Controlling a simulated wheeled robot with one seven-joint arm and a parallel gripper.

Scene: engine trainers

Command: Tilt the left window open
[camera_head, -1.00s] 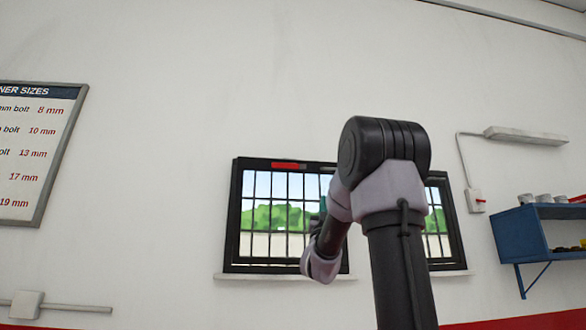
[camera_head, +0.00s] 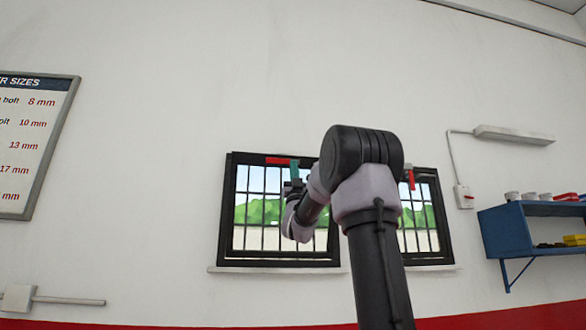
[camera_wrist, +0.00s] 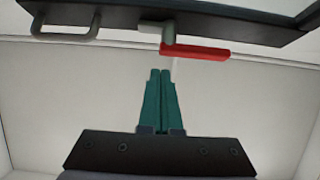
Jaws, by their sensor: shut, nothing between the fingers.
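The left window (camera_head: 226,212) has a dark frame and a barred pane and looks closed. Its red handle (camera_head: 279,160) lies horizontal along the top of the frame. In the wrist view the red handle (camera_wrist: 197,53) sticks out sideways from a grey pivot on the dark frame. My gripper (camera_head: 294,163) is at the top of the left window, its teal fingers pointing up by the handle. In the wrist view my gripper (camera_wrist: 160,72) is shut and empty, its tips just short of the handle and slightly to its left. I see no clear contact. My arm covers the window's right part.
The right window (camera_head: 446,215) stands beside it, with its red handle (camera_head: 411,179) hanging down. A grey bar pull (camera_wrist: 64,36) is on the frame in the wrist view. A sill (camera_head: 275,269) runs below the windows. A blue shelf (camera_head: 505,232) is at right.

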